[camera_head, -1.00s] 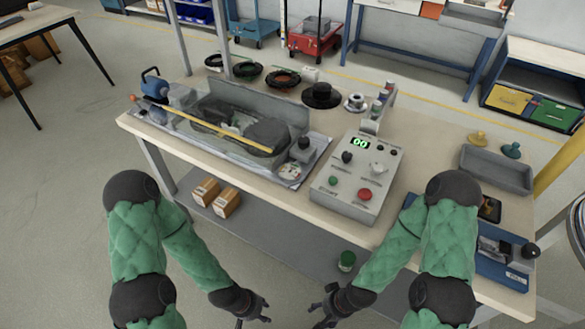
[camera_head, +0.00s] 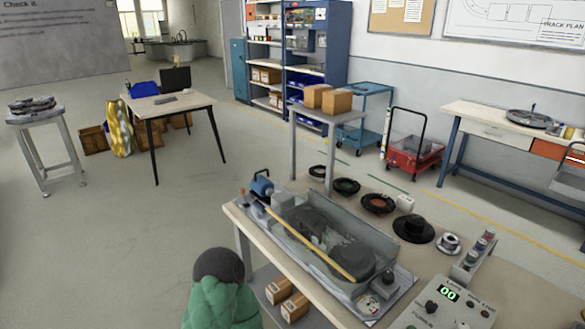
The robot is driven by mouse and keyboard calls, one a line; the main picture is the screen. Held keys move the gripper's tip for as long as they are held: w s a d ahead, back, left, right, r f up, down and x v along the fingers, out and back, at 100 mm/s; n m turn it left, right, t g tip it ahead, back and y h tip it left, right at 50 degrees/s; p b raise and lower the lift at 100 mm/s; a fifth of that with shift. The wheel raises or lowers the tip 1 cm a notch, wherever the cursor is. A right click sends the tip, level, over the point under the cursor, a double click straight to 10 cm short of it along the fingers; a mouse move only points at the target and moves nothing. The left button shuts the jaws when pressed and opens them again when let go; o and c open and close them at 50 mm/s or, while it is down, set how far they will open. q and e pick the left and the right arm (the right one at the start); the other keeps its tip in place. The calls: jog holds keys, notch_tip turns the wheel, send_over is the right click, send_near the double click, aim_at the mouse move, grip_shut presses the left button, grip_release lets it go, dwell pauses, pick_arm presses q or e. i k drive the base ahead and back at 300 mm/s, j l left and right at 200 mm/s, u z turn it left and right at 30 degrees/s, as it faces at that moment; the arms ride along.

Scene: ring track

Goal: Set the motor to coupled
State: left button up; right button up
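The motor's own coupling control cannot be picked out. A machine under a clear cover (camera_head: 320,235) with a yellow rod across it sits on the workbench, with a blue part (camera_head: 262,185) at its far left end. A dark knob (camera_head: 388,280) on a small box stands at its right end. A grey control box (camera_head: 450,305) with a green "00" display is partly cut off at the lower right; its lower buttons are out of frame. My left arm shows only as a green shoulder piece at the bottom. Neither gripper is in view.
Several dark rings and discs (camera_head: 378,204) lie along the bench's back edge, beside a raised shelf with two cartons (camera_head: 328,98). Two cartons (camera_head: 287,297) sit on the lower shelf.

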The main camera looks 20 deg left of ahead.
aim_at(262, 188)
jog(key=i+j, duration=0.2)
jog(key=j, duration=0.25)
jog(key=i+j, duration=0.15)
jog(key=j, duration=0.3)
jog(key=i+j+z, duration=0.1)
jog(key=j, duration=0.35)
jog(key=i+j, duration=0.25)
jog(key=j, duration=0.2)
jog(key=i+j, duration=0.2)
jog(key=j, duration=0.3)
jog(key=i+j+z, duration=0.1)
jog(key=j, duration=0.35)
jog(key=i+j, duration=0.2)
jog(key=j, duration=0.3)
jog(key=i+j, duration=0.15)
jog(key=j, duration=0.3)
jog(key=z, duration=0.05)
